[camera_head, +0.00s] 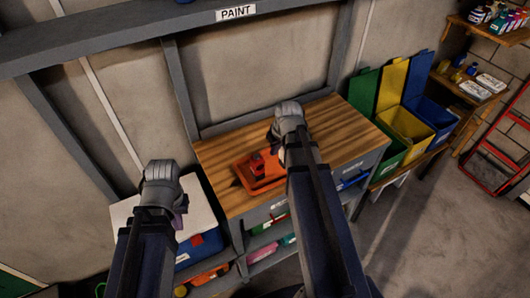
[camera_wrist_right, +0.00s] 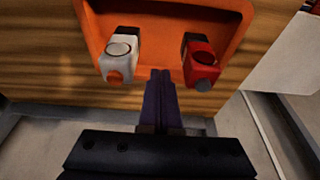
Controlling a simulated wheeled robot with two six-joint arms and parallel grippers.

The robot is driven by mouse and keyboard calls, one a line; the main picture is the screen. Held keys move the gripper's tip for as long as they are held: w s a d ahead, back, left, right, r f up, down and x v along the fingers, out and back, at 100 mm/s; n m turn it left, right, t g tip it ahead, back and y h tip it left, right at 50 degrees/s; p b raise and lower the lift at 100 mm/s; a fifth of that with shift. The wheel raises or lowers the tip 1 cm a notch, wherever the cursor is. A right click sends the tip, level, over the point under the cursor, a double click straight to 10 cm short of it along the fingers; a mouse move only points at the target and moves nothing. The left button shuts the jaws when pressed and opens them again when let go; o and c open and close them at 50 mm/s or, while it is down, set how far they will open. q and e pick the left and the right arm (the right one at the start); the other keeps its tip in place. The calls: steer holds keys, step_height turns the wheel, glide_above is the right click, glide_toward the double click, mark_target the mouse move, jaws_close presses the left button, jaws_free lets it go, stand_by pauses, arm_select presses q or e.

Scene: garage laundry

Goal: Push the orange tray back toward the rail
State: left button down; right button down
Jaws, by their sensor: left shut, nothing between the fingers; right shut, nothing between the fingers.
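The orange tray (camera_head: 243,180) lies on the wooden worktop (camera_head: 230,148), partly hidden behind my right arm in the head view. It holds a red item (camera_head: 257,164). The right wrist view shows the tray (camera_wrist_right: 150,20) with a white item (camera_wrist_right: 119,52) and a red item (camera_wrist_right: 201,62) near its edge. My right gripper (camera_wrist_right: 160,75) is shut and empty, its fingertips at the tray's edge between these two items. I cannot tell whether they touch. My left gripper (camera_head: 178,221) is shut and empty, low at the left, largely hidden by its wrist, away from the tray.
A grey frame and wall stand behind the worktop. Under it are shelves with bins (camera_head: 268,252). A white-topped surface (camera_head: 198,215) is at left. Green, yellow (camera_head: 407,126) and blue bins stand to the right. Bare worktop shows left and right of the tray.

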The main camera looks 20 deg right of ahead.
mark_target(265, 154)
steer(key=b+x, duration=1)
steer(key=shift+f, duration=0.25)
steer(key=w, duration=0.3)
steer(key=shift+r+p, duration=0.35)
steer(key=shift+p, duration=0.05)
steer(key=shift+w+a, duration=0.15)
steer(key=shift+w, duration=0.3)
steer(key=w, duration=0.6)
steer(key=w+a, duration=0.1)
steer(key=w, duration=1.2)
steer(key=shift+w+a, duration=0.25)
steer(key=shift+s, duration=0.1)
steer(key=shift+s, duration=0.15)
